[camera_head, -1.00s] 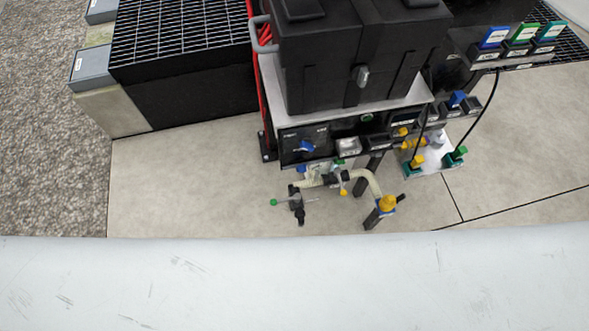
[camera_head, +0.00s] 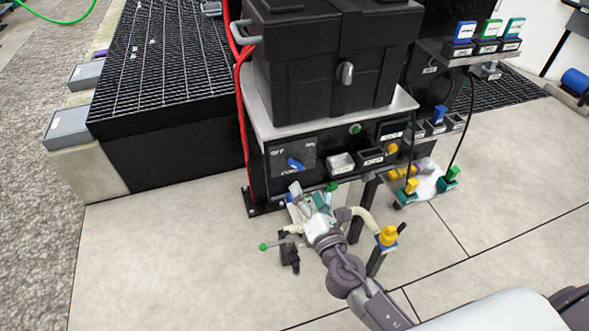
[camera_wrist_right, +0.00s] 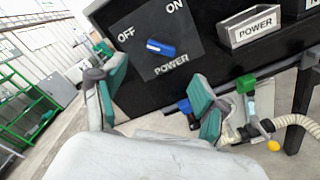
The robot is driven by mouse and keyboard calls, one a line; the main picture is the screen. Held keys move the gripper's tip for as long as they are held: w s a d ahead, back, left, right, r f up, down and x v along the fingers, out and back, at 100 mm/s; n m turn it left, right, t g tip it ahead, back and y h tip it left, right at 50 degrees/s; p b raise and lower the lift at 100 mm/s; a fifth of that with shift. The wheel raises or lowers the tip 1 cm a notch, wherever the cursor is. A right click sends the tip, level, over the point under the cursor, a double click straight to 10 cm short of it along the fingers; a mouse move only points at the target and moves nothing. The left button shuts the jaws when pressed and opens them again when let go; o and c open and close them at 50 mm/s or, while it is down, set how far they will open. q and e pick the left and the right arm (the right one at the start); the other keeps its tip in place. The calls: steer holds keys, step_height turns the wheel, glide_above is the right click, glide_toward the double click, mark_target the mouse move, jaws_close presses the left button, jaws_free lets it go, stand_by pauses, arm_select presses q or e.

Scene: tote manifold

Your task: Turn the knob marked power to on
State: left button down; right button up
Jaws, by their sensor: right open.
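The power knob (camera_head: 295,164) is a blue bar handle on a dark square plate on the front of the black panel. The right wrist view shows the knob (camera_wrist_right: 162,48) with OFF at upper left, ON at upper right and POWER below. Its lighter end points left, towards the OFF side. My right gripper (camera_head: 313,190) is just below and in front of the knob. In the right wrist view, the green-padded fingers of my right gripper (camera_wrist_right: 158,78) are spread apart, empty, with the knob beyond and between them, not touched. My left gripper is out of view.
A grey bin marked POWER (camera_wrist_right: 254,26) sits right of the knob. A cream hose (camera_head: 362,218) with valves and a yellow cap (camera_head: 388,236) stand low beside my right arm. A black case (camera_head: 325,65) rests above the panel. Red hoses (camera_head: 243,110) run along its left side.

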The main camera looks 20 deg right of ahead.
mark_target(296, 169)
steer(key=w, duration=0.7)
steer(key=shift+w+a, duration=0.15)
steer(key=shift+w, duration=0.7)
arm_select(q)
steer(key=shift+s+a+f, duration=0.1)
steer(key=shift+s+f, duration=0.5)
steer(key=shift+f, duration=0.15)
arm_select(e)
steer(key=c, duration=1.2)
